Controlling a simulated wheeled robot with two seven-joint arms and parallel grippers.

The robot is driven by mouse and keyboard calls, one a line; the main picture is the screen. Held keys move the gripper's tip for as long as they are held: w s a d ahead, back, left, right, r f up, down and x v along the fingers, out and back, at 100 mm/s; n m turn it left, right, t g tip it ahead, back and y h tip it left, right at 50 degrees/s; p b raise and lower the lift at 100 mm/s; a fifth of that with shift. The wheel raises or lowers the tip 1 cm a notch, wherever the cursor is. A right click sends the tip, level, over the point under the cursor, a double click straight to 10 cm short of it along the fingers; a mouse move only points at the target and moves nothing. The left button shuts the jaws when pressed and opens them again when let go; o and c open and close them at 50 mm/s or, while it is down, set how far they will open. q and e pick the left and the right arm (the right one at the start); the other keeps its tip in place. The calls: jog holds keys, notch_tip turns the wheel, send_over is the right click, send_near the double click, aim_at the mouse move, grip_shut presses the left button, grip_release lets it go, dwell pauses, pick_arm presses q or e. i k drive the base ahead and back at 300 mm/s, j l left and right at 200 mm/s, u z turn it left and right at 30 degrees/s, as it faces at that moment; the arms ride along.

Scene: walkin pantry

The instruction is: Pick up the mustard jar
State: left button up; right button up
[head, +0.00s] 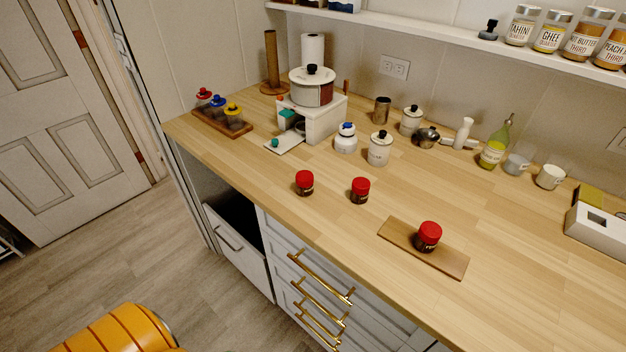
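No jar carries a label that I can read as mustard. Three small dark jars with red lids stand upright on the wooden counter (330,235): a left jar (304,183), a middle jar (360,190) and a right jar (428,237). The right jar stands on a thin wooden board (455,263). The left and middle jars stand directly on the counter, apart from each other. Their labels are too small to read. Neither of my grippers is in view.
A white stand (325,118) with a pot (311,88) is behind. White canisters (378,149), an oil bottle (495,146) and cups line the back. A wooden tray (215,122) holds jars with red, blue and yellow lids. Counter around the red-lidded jars is clear.

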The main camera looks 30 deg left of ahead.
aim_at(304, 179)
jog(key=j, duration=0.45)
jog(key=k+j+z, duration=0.15)
jog(key=j, duration=0.75)
jog(key=z, duration=0.05)
